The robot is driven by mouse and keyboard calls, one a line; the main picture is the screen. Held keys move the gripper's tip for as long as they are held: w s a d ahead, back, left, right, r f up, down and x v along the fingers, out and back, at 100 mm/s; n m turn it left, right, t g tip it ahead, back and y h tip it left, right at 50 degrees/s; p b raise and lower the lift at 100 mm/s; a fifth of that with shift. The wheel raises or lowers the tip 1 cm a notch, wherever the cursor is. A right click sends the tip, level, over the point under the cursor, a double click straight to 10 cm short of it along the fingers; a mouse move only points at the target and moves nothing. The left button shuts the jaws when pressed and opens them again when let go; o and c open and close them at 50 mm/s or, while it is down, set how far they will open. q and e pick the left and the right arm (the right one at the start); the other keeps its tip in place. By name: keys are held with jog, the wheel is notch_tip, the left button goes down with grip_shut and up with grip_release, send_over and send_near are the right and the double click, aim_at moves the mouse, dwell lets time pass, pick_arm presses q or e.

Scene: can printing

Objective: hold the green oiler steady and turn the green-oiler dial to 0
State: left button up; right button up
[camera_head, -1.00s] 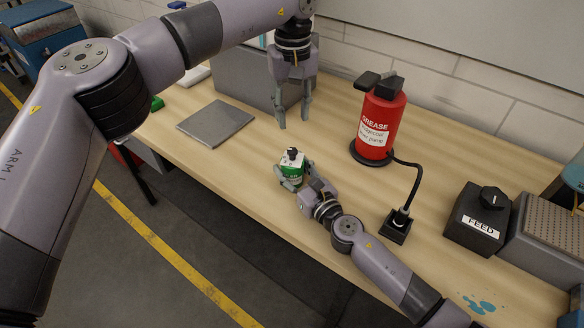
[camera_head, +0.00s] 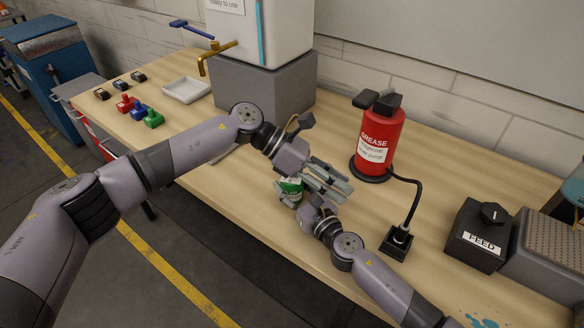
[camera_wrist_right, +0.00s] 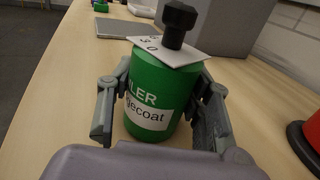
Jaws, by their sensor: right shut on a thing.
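The green oiler (camera_head: 291,186) stands on the bench as a small green can with a white label. In the right wrist view the oiler (camera_wrist_right: 155,88) shows a black dial knob (camera_wrist_right: 176,24) on a white marked plate (camera_wrist_right: 168,50). The dial's setting cannot be read. My right gripper (camera_wrist_right: 160,115) is shut on the can, one finger on each side. My left gripper (camera_head: 336,184) appears open, fingers pointing right, above and beside the oiler. It hides the oiler's top in the head view and does not show in the wrist view.
A red grease pump (camera_head: 379,140) stands behind on the right, its black cable running to a socket box (camera_head: 397,241). A black FEED box (camera_head: 478,236) is at the right. Small coloured items (camera_head: 139,110) and a white tray (camera_head: 186,90) are at the back left.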

pick_arm(q)
jog(key=a+f+m+t+h, duration=0.1)
jog(key=a+f+m+t, duration=0.1)
jog(key=a+m+t, duration=1)
jog(key=a+f+m+t+h, duration=0.1)
jog(key=a+f+m+t, duration=0.35)
jog(key=m, duration=1.25)
jog(key=shift+g, duration=0.65)
jog(key=x, duration=0.3)
jog(key=w+r+x, duration=0.1)
jog(key=x, duration=0.3)
jog(key=a+r+x, duration=0.1)
jog(key=x, duration=0.3)
jog(key=shift+w+r, duration=0.1)
jog(key=shift+w, duration=0.1)
jog(key=shift+c, duration=0.2)
grip_shut()
